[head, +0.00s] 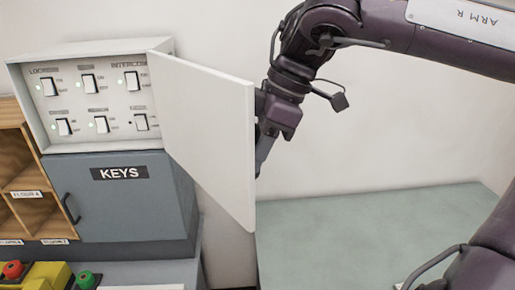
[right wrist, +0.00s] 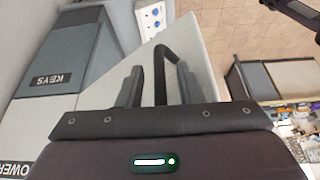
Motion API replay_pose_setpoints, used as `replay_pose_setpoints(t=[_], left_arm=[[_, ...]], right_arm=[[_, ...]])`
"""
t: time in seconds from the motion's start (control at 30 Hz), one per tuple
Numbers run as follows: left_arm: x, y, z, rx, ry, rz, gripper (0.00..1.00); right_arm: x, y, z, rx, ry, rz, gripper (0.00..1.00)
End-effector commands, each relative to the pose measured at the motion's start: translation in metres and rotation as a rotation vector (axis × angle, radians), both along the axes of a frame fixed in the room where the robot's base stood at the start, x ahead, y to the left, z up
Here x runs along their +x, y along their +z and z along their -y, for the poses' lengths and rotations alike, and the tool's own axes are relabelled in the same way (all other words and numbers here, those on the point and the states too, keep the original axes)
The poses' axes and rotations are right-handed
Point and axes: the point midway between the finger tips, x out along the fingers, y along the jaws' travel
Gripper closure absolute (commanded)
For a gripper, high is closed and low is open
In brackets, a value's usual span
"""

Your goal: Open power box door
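The power box (head: 95,92) shows at the upper left in the head view, with rows of switches on its panel. Its white door (head: 208,130) stands swung wide open, out to the right of the panel. My right gripper (head: 262,160) is at the door's outer side, its fingers partly hidden by the door in the head view. In the right wrist view, a black bar handle (right wrist: 161,75) on the door (right wrist: 203,45) lies between the two fingers. The fingers (right wrist: 159,88) stand apart, with gaps beside the handle. My left gripper is not in view.
A grey-blue KEYS cabinet (head: 125,205) sits below the power box, with wooden pigeonholes (head: 25,170) to its left. Red and green buttons (head: 13,269) are at the lower left. A pale green surface (head: 370,230) at the right looks clear.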

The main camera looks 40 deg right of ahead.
Motion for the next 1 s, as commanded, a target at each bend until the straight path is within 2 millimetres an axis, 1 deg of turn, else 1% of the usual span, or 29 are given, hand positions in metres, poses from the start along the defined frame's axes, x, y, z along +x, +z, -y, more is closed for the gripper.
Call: replay_pose_setpoints(t=[0.07, 0.17, 0.4, 0.53, 0.7, 1.0], left_arm=[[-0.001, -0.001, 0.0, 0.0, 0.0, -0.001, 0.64], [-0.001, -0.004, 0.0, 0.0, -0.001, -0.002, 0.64], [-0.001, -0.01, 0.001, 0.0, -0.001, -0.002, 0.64], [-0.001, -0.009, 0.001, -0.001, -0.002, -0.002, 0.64], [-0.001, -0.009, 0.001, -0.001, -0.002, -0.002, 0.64], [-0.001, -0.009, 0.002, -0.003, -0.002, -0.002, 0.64]], right_arm=[[0.0, 0.002, 0.001, -0.001, -0.001, 0.002, 0.67], [-0.001, 0.01, 0.004, -0.004, -0.001, 0.004, 0.67], [-0.01, 0.049, 0.017, -0.002, -0.005, 0.004, 0.67], [-0.014, 0.064, 0.023, -0.003, -0.004, 0.0, 0.67], [-0.016, 0.072, 0.025, -0.001, 0.0, -0.001, 0.67], [-0.016, 0.072, 0.025, 0.0, 0.0, 0.0, 0.67]])
